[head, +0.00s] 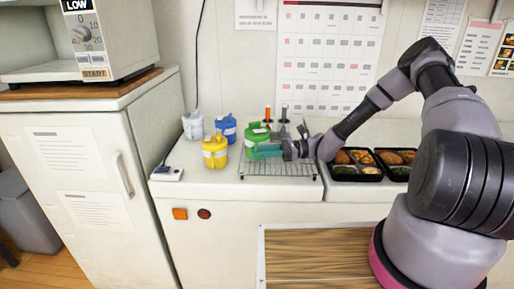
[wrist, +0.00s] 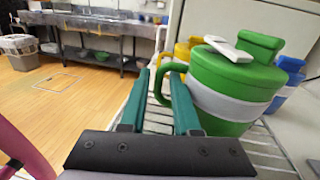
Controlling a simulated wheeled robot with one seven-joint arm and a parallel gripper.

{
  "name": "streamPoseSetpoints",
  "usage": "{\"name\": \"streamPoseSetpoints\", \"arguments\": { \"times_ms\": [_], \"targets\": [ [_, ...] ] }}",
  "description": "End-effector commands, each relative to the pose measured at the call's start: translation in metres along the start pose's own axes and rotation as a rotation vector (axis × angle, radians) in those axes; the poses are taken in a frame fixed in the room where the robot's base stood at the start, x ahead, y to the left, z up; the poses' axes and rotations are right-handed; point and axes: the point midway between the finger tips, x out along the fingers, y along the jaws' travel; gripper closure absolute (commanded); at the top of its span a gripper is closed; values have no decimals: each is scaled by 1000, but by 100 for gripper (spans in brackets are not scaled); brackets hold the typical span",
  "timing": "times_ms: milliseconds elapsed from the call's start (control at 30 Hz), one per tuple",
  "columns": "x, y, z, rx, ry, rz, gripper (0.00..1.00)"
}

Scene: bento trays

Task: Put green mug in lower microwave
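The green mug (head: 259,134) stands upright on a wire rack on the counter, with a green lid and a pale band. In the wrist view the mug (wrist: 228,82) is close on the right, its handle (wrist: 161,88) pointing left. My gripper (head: 263,151) is beside the mug. In the wrist view its teal fingers (wrist: 160,78) are apart, with the handle's loop showing between them; I cannot tell whether they touch it. A white microwave (head: 112,38) with a dial and the label "LOW" stands at the upper left. Only this one microwave is in view.
Filled bento trays (head: 357,178) lie to the right. A white fridge (head: 75,165) stands beneath the microwave.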

Motion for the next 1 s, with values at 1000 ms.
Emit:
{"name": "streamPoseSetpoints", "arguments": {
  "times_ms": [1000],
  "targets": [
    [14,0,1,-1,0,0,100]
  ]
}}
